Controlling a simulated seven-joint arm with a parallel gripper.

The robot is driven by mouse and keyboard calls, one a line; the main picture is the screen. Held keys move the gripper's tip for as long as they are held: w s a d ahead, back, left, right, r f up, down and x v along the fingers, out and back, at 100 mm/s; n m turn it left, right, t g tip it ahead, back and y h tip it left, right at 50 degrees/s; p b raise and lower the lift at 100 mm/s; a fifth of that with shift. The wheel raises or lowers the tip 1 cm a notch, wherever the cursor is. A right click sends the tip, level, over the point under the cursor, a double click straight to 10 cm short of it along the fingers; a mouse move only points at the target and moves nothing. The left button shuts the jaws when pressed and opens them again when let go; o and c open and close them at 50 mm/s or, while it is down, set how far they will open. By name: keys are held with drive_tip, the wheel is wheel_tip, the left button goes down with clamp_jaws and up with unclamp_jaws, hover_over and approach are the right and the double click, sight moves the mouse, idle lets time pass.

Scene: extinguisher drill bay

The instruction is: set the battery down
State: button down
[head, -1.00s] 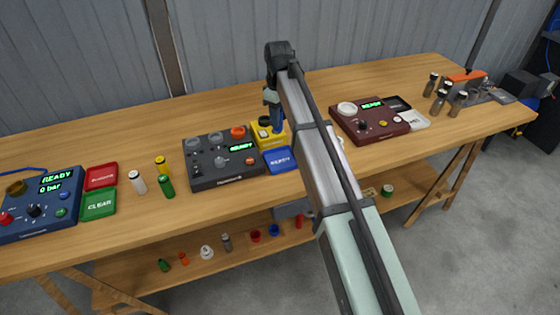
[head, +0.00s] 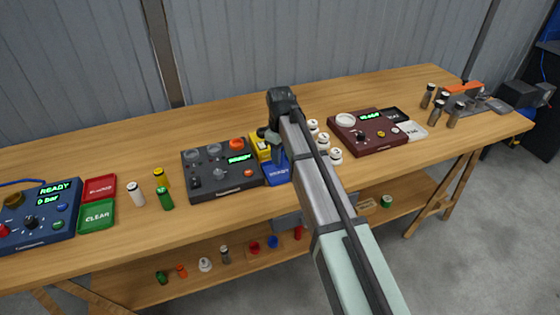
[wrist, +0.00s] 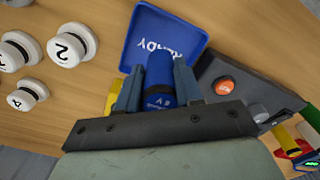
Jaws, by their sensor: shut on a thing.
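A blue cylindrical battery (wrist: 160,72) is between my gripper's two fingers (wrist: 157,88) in the wrist view, and the gripper is shut on it. The battery's far end lies over the blue tray marked READY (wrist: 138,32). I cannot tell whether it touches the tray floor. In the head view my gripper (head: 275,150) is at the blue READY tray (head: 278,175), whose far part it covers. The yellow block (head: 260,146) stands just behind the tray.
A dark grey console (head: 220,170) adjoins the tray on the left. Several white numbered knob-like pieces (head: 323,139) stand to the right, before a maroon console (head: 368,133). White, yellow and green cylinders (head: 165,198) stand further left. The wooden bench (head: 240,208) is bare in front.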

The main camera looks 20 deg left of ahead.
drive_tip(key=shift+f, duration=1.6)
drive_tip(key=shift+f, duration=0.15)
drive_tip(key=c, duration=0.7)
unclamp_jaws()
drive_tip(key=shift+c, duration=0.2)
wheel_tip(320, 180, up, 12)
drive_tip(key=shift+r, duration=0.2)
